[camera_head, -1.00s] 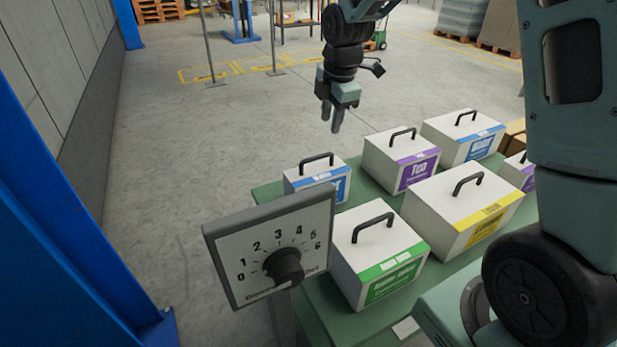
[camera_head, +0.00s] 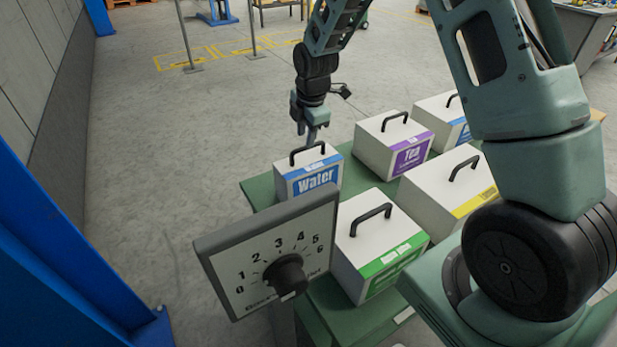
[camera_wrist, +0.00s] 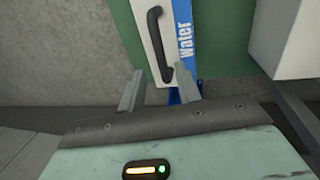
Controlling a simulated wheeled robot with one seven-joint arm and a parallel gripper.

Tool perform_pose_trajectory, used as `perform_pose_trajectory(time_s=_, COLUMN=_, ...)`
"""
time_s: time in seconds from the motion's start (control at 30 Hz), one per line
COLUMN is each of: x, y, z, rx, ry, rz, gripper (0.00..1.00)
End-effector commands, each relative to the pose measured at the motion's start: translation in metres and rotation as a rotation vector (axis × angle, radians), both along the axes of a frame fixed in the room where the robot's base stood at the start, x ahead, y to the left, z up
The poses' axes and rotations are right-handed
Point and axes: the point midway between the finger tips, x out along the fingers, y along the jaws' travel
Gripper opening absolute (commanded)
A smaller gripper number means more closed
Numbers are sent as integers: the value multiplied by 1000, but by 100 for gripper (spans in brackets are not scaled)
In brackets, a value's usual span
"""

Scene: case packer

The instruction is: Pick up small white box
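The small white box (camera_head: 293,180) with a blue "Water" label and a black handle (camera_head: 308,152) stands upright on the green table at its far left corner. In the wrist view the white box (camera_wrist: 143,30) and its handle (camera_wrist: 158,45) show at the top middle. My gripper (camera_head: 309,138) is above the box, near the handle. In the wrist view my gripper (camera_wrist: 160,86) has its two fingers apart with nothing between them; the handle's lower end lies just beyond the fingertips. I cannot tell the exact height left between fingers and handle.
Other white boxes share the green table (camera_head: 262,190): a purple-labelled Tea box (camera_head: 377,147), a yellow-labelled box (camera_head: 428,183) and a green-labelled box (camera_head: 365,240). A dial panel (camera_head: 245,262) stands in front of the Water box. Floor left of the table is clear.

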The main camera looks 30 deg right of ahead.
Motion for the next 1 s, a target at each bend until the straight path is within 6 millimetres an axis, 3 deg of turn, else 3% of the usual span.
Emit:
perform_pose_trajectory(time_s=0.17, x=1, y=-1, z=-11, rx=-1, ry=2, rz=0, gripper=34)
perform_pose_trajectory(time_s=0.5, x=8, y=-4, z=-54, rx=0, ry=1, rz=0, gripper=34)
perform_pose_trajectory(time_s=0.77, x=9, y=-4, z=-57, rx=0, ry=0, rz=0, gripper=34)
perform_pose_trajectory(time_s=0.9, x=9, y=-4, z=-57, rx=0, ry=0, rz=0, gripper=0)
perform_pose_trajectory(time_s=1.0, x=9, y=-3, z=-57, rx=0, ry=0, rz=0, gripper=0)
